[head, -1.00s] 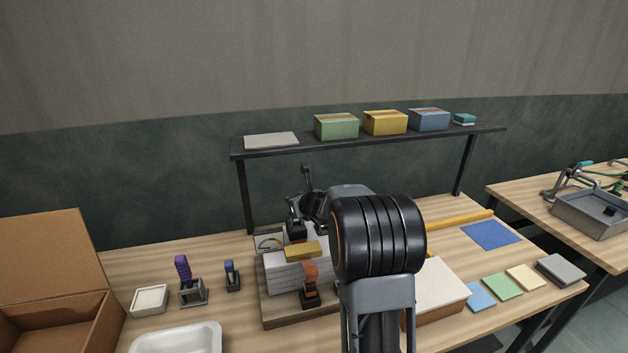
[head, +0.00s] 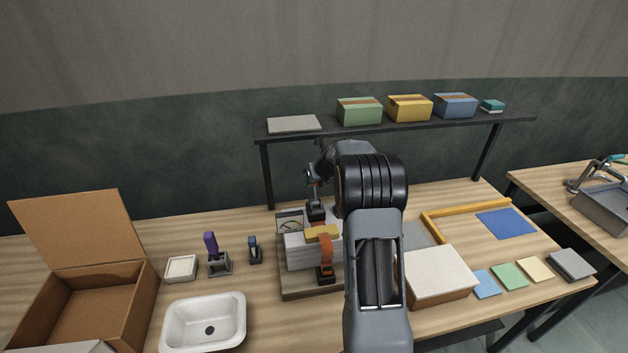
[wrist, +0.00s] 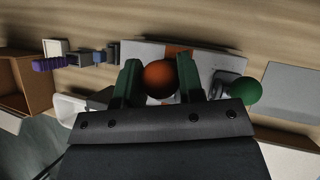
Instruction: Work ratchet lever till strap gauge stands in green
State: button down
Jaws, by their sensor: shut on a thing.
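In the wrist view an orange ball knob (wrist: 160,76) sits between the two fingers of my gripper (wrist: 160,82), which is shut on it. A green ball knob (wrist: 248,91) stands to the right, apart from the fingers. In the head view the pale stack (head: 303,252) sits on a wooden base, with an orange strap (head: 326,246) over its front and a yellow block (head: 321,233) on top. The strap gauge (head: 289,224) is at the stack's back left; its needle is too small to read. My arm hides the stack's right side and the knobs in the head view.
A white basin (head: 203,318), an open cardboard box (head: 95,300) and small holders with a purple-handled tool (head: 211,245) are on the left. A pale-topped box (head: 438,272) is close right of my arm. A black shelf (head: 400,128) with boxes stands behind.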

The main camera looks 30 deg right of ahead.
jog(key=shift+w+f+g, duration=0.15)
jog(key=shift+f+g, duration=0.05)
jog(key=shift+g, duration=0.1)
dwell(0.4)
jog(key=c, duration=0.7)
grip_release()
jog(key=shift+w, duration=0.1)
jog(key=shift+c, duration=0.2)
jog(key=b+v, duration=0.2)
jog(key=v, duration=1.2)
jog(key=shift+d+f, duration=0.1)
